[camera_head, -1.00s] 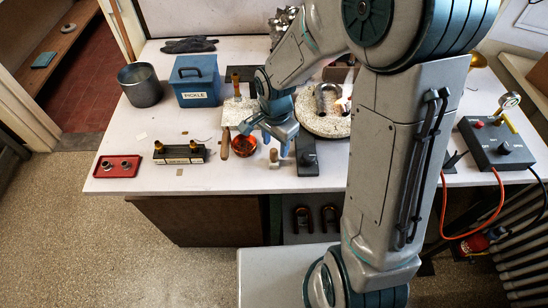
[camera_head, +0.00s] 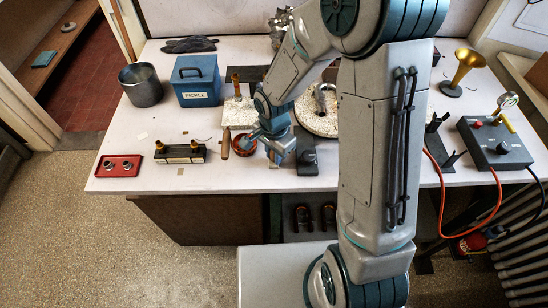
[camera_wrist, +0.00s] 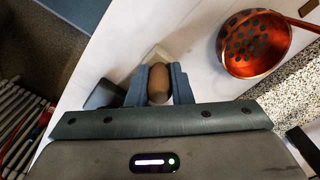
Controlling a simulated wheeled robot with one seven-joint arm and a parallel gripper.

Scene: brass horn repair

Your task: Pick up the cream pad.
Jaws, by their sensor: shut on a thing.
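My gripper (camera_wrist: 158,84) is shut in the wrist view, its two blue-grey fingers on either side of a brown rounded knob (camera_wrist: 158,82). The pale cream pad (camera_wrist: 159,54) shows just past the knob and looks joined to it. Whether the pad touches the bench or hangs just above it, I cannot tell. In the head view my gripper (camera_head: 275,153) is low over the bench's front part, and its fingers mostly hide the pad.
A copper bowl with dark spots (camera_wrist: 253,43) stands close to my gripper. A dark block (camera_head: 306,158) is just right of it. A black rack (camera_head: 180,153) and a red tray (camera_head: 118,166) are to the left. The white bench's front edge is near.

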